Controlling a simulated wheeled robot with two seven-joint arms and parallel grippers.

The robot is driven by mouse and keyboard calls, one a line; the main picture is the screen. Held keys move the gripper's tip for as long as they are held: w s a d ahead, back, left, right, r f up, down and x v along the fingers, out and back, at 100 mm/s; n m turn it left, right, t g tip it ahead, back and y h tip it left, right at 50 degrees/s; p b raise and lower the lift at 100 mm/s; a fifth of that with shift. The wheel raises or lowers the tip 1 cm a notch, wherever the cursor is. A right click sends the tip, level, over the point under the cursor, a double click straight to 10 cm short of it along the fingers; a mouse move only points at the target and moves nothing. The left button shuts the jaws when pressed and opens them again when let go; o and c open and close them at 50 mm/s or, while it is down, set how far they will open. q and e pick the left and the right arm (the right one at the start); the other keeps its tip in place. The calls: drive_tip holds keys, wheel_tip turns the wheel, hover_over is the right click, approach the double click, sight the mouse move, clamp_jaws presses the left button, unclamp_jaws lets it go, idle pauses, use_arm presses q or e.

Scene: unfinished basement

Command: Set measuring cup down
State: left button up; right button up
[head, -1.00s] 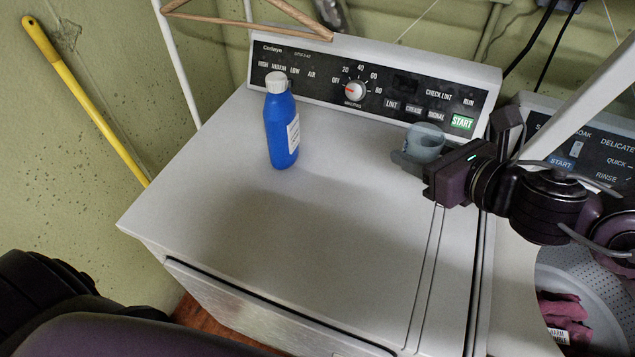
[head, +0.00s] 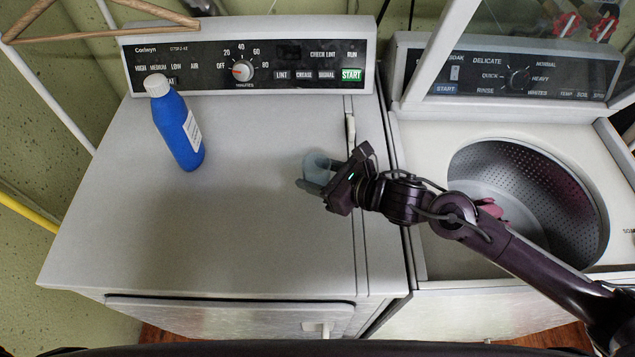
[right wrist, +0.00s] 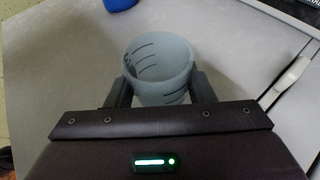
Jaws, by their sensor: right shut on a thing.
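A small translucent blue-grey measuring cup (head: 318,168) is over the right part of the dryer top (head: 250,230). My right gripper (head: 322,180) is shut on the cup, with one finger on each side of it. In the right wrist view the cup (right wrist: 160,68) sits upright between the two fingers (right wrist: 160,88), its open rim facing up, and it looks empty. Whether its base touches the dryer top or hangs just above it, I cannot tell. My left gripper is not in view.
A blue bottle with a white cap (head: 180,125) stands on the dryer's left part. The control panel (head: 250,68) runs along the back. To the right is an open washer (head: 530,190) with dark red cloth inside. The dryer's middle and front are clear.

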wheel_tip(320, 180, down, 4)
drive_tip(key=shift+f+p, duration=0.1)
drive_tip(key=shift+p, duration=0.3)
drive_tip(key=shift+f, duration=0.1)
drive_tip(key=shift+f, duration=0.1)
drive_tip(key=shift+f+b, duration=0.15)
drive_tip(key=shift+b, duration=0.15)
drive_tip(key=o, duration=1)
drive_tip(key=shift+c, duration=0.2)
